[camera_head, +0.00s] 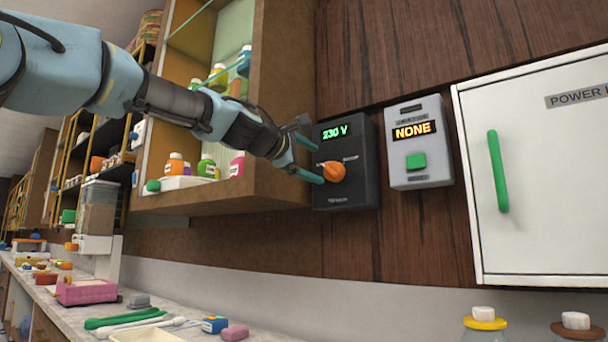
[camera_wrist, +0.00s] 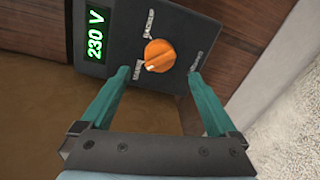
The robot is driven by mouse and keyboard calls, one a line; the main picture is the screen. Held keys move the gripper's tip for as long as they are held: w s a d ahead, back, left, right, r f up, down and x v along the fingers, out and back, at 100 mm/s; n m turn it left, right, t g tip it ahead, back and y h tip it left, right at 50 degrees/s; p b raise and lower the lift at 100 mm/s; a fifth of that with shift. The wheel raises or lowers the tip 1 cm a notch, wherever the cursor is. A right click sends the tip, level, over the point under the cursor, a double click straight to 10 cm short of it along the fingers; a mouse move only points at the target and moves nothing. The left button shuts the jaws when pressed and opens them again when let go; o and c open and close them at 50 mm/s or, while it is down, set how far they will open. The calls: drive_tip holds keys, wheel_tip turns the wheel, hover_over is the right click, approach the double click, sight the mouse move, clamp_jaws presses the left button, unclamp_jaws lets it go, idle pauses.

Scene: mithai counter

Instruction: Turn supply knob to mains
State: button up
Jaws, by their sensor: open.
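The orange supply knob (camera_head: 334,171) sits on a black panel (camera_head: 349,198) on the wood wall. The panel's green display (camera_head: 335,132) reads 230 V. In the wrist view the knob (camera_wrist: 160,54) has a white mark on its lower-left edge, near one of several small labels around it that are too blurred to read. My gripper (camera_head: 311,160) is open in front of the panel, at the knob's left in the head view. In the wrist view its teal fingers (camera_wrist: 160,73) are spread on either side of the knob, with gaps visible; contact is not evident.
A grey box (camera_head: 420,172) reading NONE, with a green button, hangs right of the panel. Further right is a white cabinet (camera_head: 545,230) with a green handle. A wooden shelf unit (camera_head: 283,70) with bottles stands close left, beneath my arm. The counter (camera_head: 200,318) below holds small items.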

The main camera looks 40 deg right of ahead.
drive_tip(key=shift+s+b+v, duration=0.2)
drive_tip(key=shift+b+v, duration=1.7)
drive_tip(key=shift+b, duration=0.6)
drive_tip(key=shift+d+r, duration=0.1)
